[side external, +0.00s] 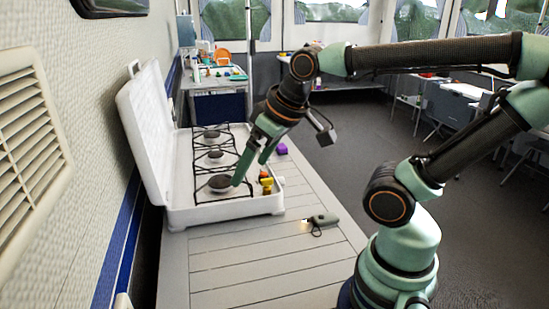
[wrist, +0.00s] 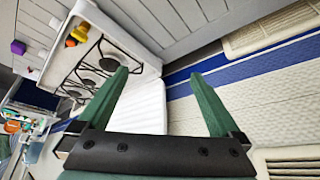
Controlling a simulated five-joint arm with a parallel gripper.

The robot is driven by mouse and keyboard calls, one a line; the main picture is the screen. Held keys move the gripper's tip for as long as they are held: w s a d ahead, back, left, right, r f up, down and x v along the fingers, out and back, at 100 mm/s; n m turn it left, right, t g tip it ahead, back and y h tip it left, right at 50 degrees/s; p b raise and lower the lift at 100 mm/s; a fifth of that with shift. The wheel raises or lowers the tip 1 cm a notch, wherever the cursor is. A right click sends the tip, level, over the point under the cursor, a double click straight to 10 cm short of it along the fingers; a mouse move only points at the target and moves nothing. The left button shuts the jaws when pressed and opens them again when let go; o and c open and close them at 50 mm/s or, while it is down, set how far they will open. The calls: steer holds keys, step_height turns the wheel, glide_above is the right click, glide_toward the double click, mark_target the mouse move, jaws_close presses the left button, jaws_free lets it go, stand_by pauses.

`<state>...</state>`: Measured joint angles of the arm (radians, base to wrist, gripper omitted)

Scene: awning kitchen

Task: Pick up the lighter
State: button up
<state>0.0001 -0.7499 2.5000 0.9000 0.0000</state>
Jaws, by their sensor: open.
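No item shows clearly as a lighter. A small yellow and orange-red item (side external: 266,182) is at the right edge of the white camping stove; it also shows in the wrist view (wrist: 77,36). A purple block (side external: 281,149) lies beyond it on the slatted table, also at far left in the wrist view (wrist: 18,47). A grey-green handheld item with a dark cord loop (side external: 322,219) lies in front of the stove. My gripper (side external: 250,172) is open and empty, pointing down over the stove's right side. Its two green fingers are wide apart in the wrist view (wrist: 160,73).
The stove (side external: 225,208) has black grates, several burners and a raised white lid (side external: 146,130) at left. The slatted table (side external: 260,270) is bare in front. A wall (side external: 85,120) with a vent stands close at left. A cluttered side table is behind.

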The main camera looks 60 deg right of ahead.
stand_by(0.3)
steer(key=shift+c, duration=1.2)
steer(key=m+g, duration=0.6)
steer(key=m, duration=2.1)
glide_above(325, 217)
step_height(325, 217, down, 13)
steer(key=shift+f, duration=5.85)
